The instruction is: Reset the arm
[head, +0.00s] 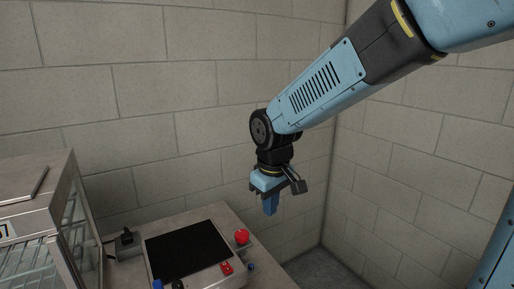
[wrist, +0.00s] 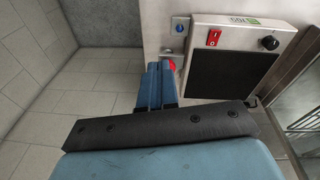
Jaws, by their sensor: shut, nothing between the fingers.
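My gripper (head: 270,205) hangs from the blue and black arm and points down in the head view. It is above and just off the right end of the counter, near the wall corner. Its blue fingers are together and hold nothing. In the wrist view, my gripper's fingers (wrist: 158,88) are shut beside the edge of the counter. A red knob (wrist: 170,64) shows partly behind them there.
A counter (head: 208,213) carries a flat unit with a black top (head: 187,250), a red mushroom button (head: 242,237) and a red switch (head: 226,268). A glass-sided cabinet (head: 72,215) stands left. Block walls close in behind and right. Floor (wrist: 60,110) beside the counter is clear.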

